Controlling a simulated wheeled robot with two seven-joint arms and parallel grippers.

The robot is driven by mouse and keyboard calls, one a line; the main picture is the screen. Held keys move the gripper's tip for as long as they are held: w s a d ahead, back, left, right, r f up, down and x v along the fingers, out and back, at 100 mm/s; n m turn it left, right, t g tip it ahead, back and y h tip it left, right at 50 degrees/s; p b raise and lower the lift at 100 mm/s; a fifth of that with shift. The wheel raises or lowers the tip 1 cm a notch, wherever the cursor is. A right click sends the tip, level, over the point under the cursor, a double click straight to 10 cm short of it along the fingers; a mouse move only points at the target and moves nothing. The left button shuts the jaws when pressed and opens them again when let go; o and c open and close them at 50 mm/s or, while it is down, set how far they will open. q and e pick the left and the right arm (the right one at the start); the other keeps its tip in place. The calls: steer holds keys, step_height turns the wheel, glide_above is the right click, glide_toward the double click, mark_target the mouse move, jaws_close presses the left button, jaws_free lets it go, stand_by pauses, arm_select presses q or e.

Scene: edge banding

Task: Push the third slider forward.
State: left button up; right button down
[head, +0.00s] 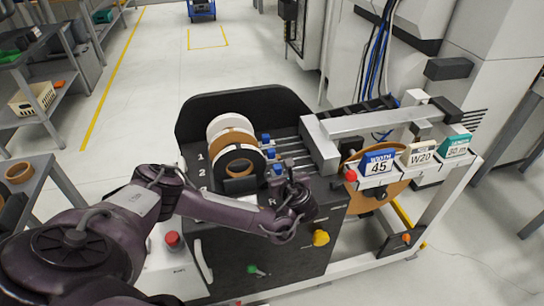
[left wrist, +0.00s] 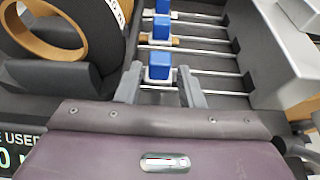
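Three blue slider blocks sit in a row on metal rods. In the head view the far one (head: 266,138), the middle one (head: 271,153) and the nearest one (head: 277,168) show beside the tape rolls. In the left wrist view the nearest slider (left wrist: 160,64) lies between the fingertips of my left gripper (left wrist: 160,82), with the middle slider (left wrist: 161,28) and the far slider (left wrist: 162,6) beyond it. My left gripper (head: 286,183) is open, its fingers spread to either side of the nearest slider. I cannot tell whether they touch it. My right gripper is out of view.
Tape rolls (head: 231,125) stand left of the sliders in the black machine housing (head: 245,103). A grey block (head: 320,146) stands at the right end of the rods. A red button (head: 172,240) and yellow knob (head: 320,238) are on the machine's front.

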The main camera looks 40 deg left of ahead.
mark_target(276, 166)
arm_select(q)
steer(key=shift+w+a+f, duration=0.15)
steer(key=shift+a, duration=0.05)
steer(key=shift+w+a, duration=0.1)
steer(key=shift+b+x, duration=0.45)
steer(key=shift+x, duration=0.3)
steer(key=x, duration=0.4)
steer(key=shift+w+a, duration=0.1)
steer(key=shift+a, duration=0.05)
steer(key=shift+w, duration=0.1)
steer(key=shift+c, duration=0.2)
steer(key=c, duration=0.7)
jaws_close()
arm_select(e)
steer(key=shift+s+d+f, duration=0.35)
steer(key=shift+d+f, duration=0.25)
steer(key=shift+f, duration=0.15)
